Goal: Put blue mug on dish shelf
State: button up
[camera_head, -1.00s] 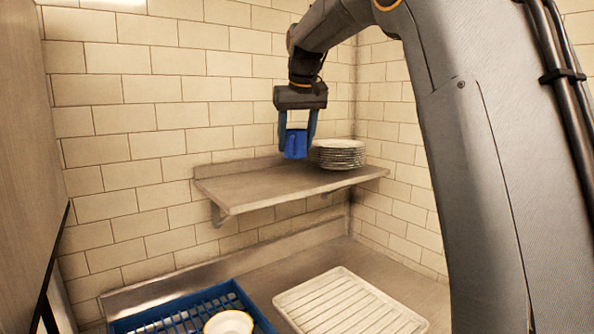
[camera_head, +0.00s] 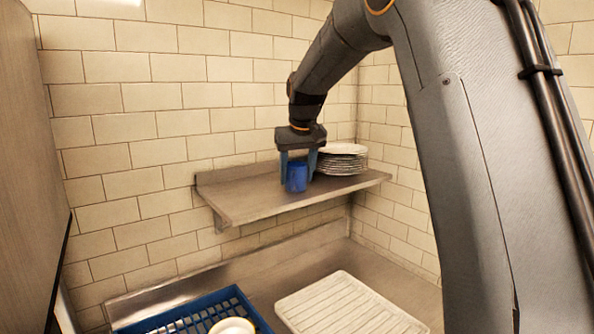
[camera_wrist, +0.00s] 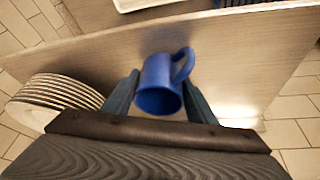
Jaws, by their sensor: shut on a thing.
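The blue mug (camera_head: 296,177) is held between the fingers of my gripper (camera_head: 298,166), low over the dish shelf (camera_head: 245,198). The mug looks upright in the head view, at or very near the shelf surface; I cannot tell whether it touches. In the wrist view the mug (camera_wrist: 160,84) sits between the two fingers of my gripper (camera_wrist: 161,95), with its handle pointing up and right in the picture. The shelf (camera_wrist: 235,60) spreads beneath it.
A stack of plates (camera_head: 342,160) stands on the shelf just right of the mug. The shelf's left part is clear. Below are a blue rack (camera_head: 165,318) with a pale bowl (camera_head: 232,326) and a white ribbed tray (camera_head: 345,305). Tiled walls close off the back and right.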

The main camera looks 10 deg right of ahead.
jog(key=shift+f, duration=0.1)
jog(key=o, duration=1.2)
jog(key=b+v, duration=0.5)
jog(key=v, duration=0.7)
